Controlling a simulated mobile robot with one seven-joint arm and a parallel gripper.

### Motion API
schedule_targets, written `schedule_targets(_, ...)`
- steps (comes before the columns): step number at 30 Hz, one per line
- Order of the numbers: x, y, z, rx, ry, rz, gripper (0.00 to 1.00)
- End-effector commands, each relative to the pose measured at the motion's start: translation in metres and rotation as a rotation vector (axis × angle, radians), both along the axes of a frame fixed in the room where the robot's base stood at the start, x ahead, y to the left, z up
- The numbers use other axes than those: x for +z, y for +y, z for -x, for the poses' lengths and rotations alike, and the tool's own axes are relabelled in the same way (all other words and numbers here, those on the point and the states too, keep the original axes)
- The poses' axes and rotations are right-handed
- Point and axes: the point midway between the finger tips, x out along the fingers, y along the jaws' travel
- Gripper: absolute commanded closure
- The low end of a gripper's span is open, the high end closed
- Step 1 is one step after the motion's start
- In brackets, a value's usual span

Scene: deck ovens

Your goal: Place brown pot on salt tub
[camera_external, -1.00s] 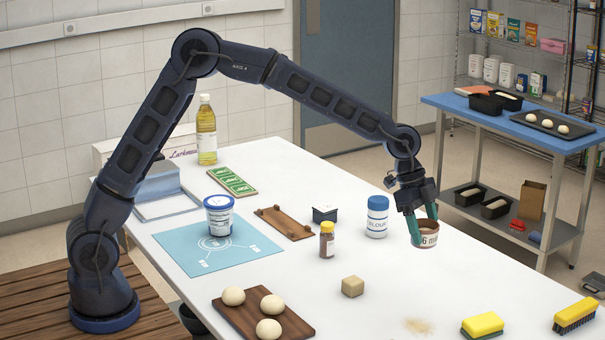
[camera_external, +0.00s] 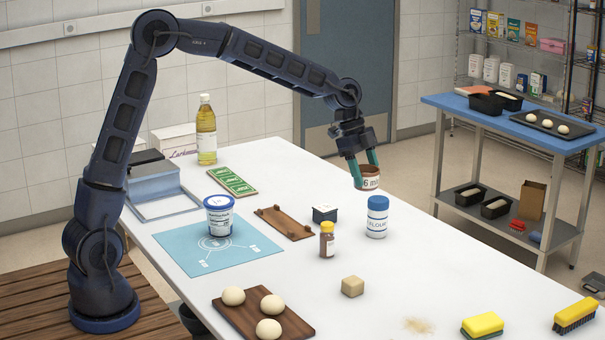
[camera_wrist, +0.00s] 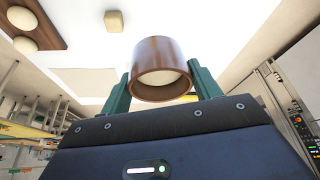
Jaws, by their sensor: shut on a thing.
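The brown pot (camera_external: 370,183) is a small round pot with a pale label. My gripper (camera_external: 363,167) is shut on it and holds it in the air above and behind the flour jar. The wrist view shows the brown pot (camera_wrist: 160,55) between the two green fingers, its round opening facing the camera. A white tub with a blue rim (camera_external: 219,217) stands upright on the blue mat to the left, well away from my gripper. I cannot read its label clearly enough to tell whether it is the salt tub.
A white flour jar with a blue lid (camera_external: 377,218) stands below the pot. A small black box (camera_external: 325,214), a brown bottle (camera_external: 327,240) and a wooden rack (camera_external: 284,223) lie between it and the blue mat (camera_external: 260,247). A beige block (camera_external: 352,287) sits nearer the front.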

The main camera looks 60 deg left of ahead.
Motion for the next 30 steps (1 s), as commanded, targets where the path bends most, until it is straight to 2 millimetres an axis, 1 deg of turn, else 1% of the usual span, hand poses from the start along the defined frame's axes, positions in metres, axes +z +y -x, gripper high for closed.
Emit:
schedule_targets(1, 0.005, 0.024, 0.003, 0.013, -0.002, -0.001, 0.66)
schedule_targets(3, 0.010, 0.053, 0.007, 0.021, -0.002, -0.001, 0.66)
schedule_targets(10, 0.026, 0.145, 0.034, 0.049, -0.002, -0.002, 0.66)
schedule_targets(11, 0.027, 0.156, 0.038, 0.052, -0.001, 0.000, 0.66)
schedule_targets(12, 0.030, 0.171, 0.045, 0.057, -0.001, 0.000, 0.66)
schedule_targets(14, 0.034, 0.193, 0.055, 0.064, -0.002, -0.002, 0.66)
schedule_targets(15, 0.037, 0.208, 0.063, 0.069, -0.001, -0.001, 0.66)
schedule_targets(18, 0.043, 0.243, 0.083, 0.082, -0.002, -0.002, 0.66)
schedule_targets(20, 0.047, 0.262, 0.096, 0.091, -0.002, -0.002, 0.66)
schedule_targets(24, 0.055, 0.304, 0.128, 0.110, -0.002, -0.002, 0.66)
schedule_targets(30, 0.065, 0.353, 0.177, 0.137, -0.001, -0.001, 0.66)
